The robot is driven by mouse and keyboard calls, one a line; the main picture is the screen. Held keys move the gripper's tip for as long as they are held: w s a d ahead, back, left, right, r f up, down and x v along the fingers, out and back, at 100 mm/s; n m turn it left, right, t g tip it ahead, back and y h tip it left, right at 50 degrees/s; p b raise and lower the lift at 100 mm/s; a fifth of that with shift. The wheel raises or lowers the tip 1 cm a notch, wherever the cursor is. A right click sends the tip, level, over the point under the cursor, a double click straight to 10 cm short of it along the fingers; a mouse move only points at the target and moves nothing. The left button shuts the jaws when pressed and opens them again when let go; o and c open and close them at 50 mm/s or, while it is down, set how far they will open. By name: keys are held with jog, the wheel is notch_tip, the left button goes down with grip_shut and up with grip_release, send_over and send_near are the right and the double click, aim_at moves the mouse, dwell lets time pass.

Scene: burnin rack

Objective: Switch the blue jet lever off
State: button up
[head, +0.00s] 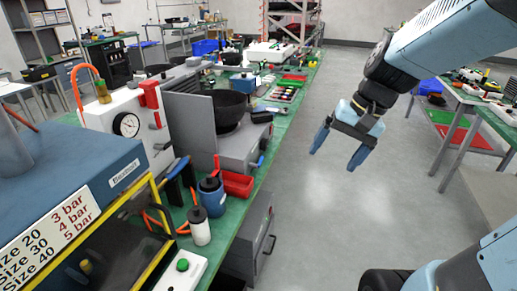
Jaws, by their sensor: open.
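A small blue handle (261,161), which looks like the blue jet lever, shows at the right front of a grey burner unit (215,138) on the green bench. The unit carries a black pan (228,108). Whether the lever is on or off is too small to tell. My gripper (338,148) hangs over the aisle to the right of the bench, with its two blue fingers apart and nothing between them. It is clear of the lever, to its right in the picture.
A white box with a dial (127,125) and red lever, a red bin (233,184), a blue jar (211,194) and a white bottle (199,226) crowd the bench (222,220). A grey cabinet (252,238) stands below its edge. The aisle floor (322,215) is free.

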jog(key=w+a+f+m+g+y, duration=0.2)
jog(key=w+a+f+m+y, duration=0.15)
jog(key=w+f, duration=0.2)
jog(key=m+t+y, duration=0.7)
jog(key=m+y, duration=0.3)
jog(key=m, duration=0.4)
send_near(260, 160)
jog(key=shift+h, duration=0.25)
jog(key=x, duration=1)
jog(key=shift+f, duration=0.15)
